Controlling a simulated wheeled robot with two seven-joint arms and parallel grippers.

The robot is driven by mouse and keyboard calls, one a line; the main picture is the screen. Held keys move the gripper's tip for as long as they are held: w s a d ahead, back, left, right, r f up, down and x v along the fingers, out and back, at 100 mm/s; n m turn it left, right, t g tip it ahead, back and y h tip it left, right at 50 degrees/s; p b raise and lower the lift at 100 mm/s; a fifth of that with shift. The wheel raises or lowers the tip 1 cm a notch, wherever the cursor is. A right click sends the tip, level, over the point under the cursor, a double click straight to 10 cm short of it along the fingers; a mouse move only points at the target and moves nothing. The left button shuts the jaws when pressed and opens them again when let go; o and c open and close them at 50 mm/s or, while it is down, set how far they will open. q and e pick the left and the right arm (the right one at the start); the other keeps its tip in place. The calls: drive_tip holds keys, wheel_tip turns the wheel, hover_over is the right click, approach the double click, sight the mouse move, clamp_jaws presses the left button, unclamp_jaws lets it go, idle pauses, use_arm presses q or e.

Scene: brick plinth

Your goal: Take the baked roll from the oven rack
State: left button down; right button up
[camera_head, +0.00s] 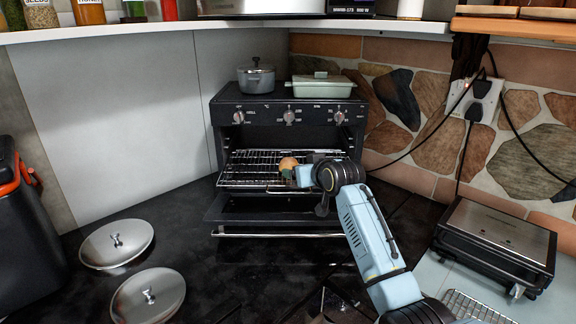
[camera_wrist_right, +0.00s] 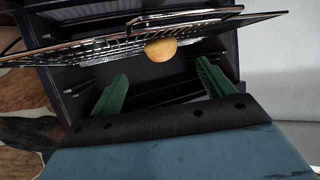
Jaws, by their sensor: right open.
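The baked roll (camera_head: 288,164) is small, round and golden brown. It sits on the wire oven rack (camera_head: 246,173), which is pulled part way out of the dark oven (camera_head: 225,115). The oven door hangs open below. In the right wrist view the roll (camera_wrist_right: 160,50) rests against the rack (camera_wrist_right: 110,47), ahead of my right gripper (camera_wrist_right: 157,82). The two green fingers are spread wide with nothing between them. In the head view my right arm reaches in from the lower right, and its wrist hides part of the rack's right side. My left gripper is not in view.
A grey pot (camera_head: 256,80) and a lidded dish (camera_head: 321,87) stand on the oven top. Two metal lids (camera_head: 117,243) lie on the dark counter at left. A contact grill (camera_head: 495,240) stands at right. A shelf (camera_head: 235,26) overhangs the oven.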

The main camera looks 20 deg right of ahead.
sight(291, 165)
drive_tip(key=x, duration=0.2)
drive_tip(key=shift+w+f, duration=0.15)
drive_tip(key=shift+w, duration=0.05)
drive_tip(key=shift+b+x, duration=0.3)
drive_tip(key=shift+x, duration=0.9)
drive_tip(key=shift+b+x, duration=0.3)
drive_tip(key=shift+x, duration=1.1)
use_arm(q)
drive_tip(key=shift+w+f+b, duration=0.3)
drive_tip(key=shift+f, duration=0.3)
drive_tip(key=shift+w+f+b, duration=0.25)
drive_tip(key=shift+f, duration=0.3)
use_arm(e)
drive_tip(key=shift+r+x, duration=0.2)
drive_tip(key=shift+x, duration=1)
drive_tip(key=shift+w+a, duration=0.1)
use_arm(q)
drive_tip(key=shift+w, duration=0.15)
use_arm(e)
drive_tip(key=c, duration=1.1)
